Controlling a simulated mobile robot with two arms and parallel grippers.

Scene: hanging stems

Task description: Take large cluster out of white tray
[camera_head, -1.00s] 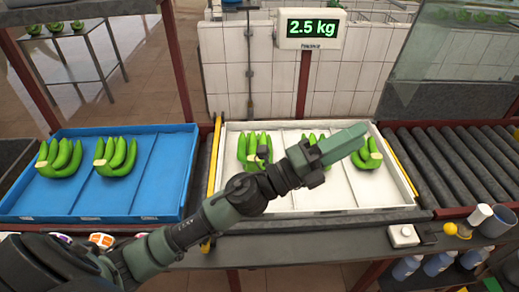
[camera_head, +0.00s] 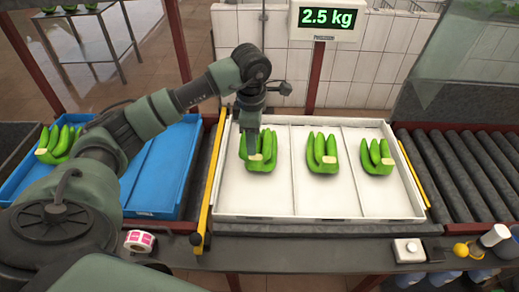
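The white tray (camera_head: 290,205) stands on the scale in the middle. It holds three green banana clusters in a row: a left one (camera_head: 262,163), a middle one (camera_head: 322,160) and a right one (camera_head: 376,161). The left one looks about as big as the middle one; the right one looks a little smaller. My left gripper (camera_head: 251,150) points down over the left cluster, at its left side. The fingers overlap the fruit in the picture, and I cannot tell whether they touch it or how wide they are. My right gripper is not in view.
A blue tray (camera_head: 150,205) at left holds a green cluster (camera_head: 58,143), partly hidden by my arm. The scale display (camera_head: 326,19) reads 2.5 kg. Rollers (camera_head: 460,170) lie at right. A label roll (camera_head: 139,241) and a white button box (camera_head: 408,250) are on the front ledge.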

